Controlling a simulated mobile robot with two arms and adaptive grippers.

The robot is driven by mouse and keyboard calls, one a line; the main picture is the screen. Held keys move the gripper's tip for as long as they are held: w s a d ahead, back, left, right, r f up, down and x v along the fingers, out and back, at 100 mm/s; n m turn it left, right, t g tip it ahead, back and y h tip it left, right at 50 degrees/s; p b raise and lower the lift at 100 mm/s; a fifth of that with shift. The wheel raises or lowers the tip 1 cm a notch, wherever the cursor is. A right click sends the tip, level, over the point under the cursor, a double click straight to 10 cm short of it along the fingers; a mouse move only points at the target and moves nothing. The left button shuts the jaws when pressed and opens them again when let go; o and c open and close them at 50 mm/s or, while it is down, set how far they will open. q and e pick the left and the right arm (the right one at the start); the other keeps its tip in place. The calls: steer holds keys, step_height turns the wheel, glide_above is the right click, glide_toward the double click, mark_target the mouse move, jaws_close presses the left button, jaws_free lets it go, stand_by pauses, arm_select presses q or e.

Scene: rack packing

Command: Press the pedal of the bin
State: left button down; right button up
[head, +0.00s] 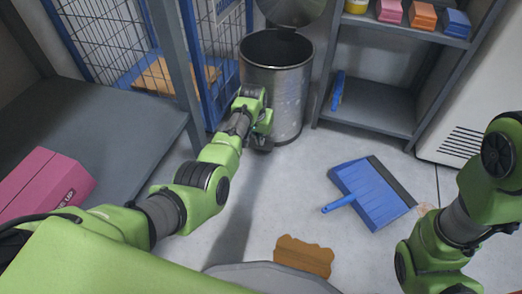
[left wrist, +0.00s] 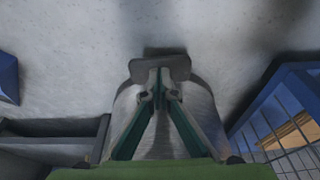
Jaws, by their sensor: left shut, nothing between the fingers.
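The bin (head: 285,95) is a round grey metal can standing on the floor at the top middle of the head view. Its lid (head: 292,9) is raised and the dark inside shows. My left gripper (head: 262,143) is low at the front of the bin, near its base. In the left wrist view the gripper's fingers (left wrist: 159,88) are shut and empty. Their tips are at the dark pedal (left wrist: 145,68), which sticks out from the bin's base. The tips seem to rest on the pedal, but exact contact is hard to see. My right gripper is out of view.
A blue wire cage (head: 105,40) stands left of the bin. A grey shelf (head: 375,105) with coloured blocks stands to its right. A blue dustpan (head: 370,190) and a brown flat piece (head: 303,256) lie on the floor. A pink box (head: 45,190) sits on the left table.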

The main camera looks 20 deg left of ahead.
arm_select(q)
steer(key=shift+w+f, duration=0.1)
steer(key=shift+f, duration=0.2)
steer(key=b+x, duration=0.2)
steer(key=x, duration=0.1)
steer(key=shift+s+f+b, duration=0.25)
steer(key=shift+s+b, duration=0.1)
steer(key=shift+r+p, duration=0.3)
steer(key=shift+p, duration=0.15)
steer(key=s+p, duration=0.1)
steer(key=p, duration=0.1)
steer(key=s+r+p, duration=0.1)
steer(key=p, duration=0.2)
steer(key=shift+s+r+p, duration=0.15)
steer(key=shift+s+p, duration=0.15)
steer(key=shift+p, duration=0.05)
steer(key=shift+s, duration=0.25)
steer(key=shift+f, duration=0.3)
steer(key=v, duration=1.2)
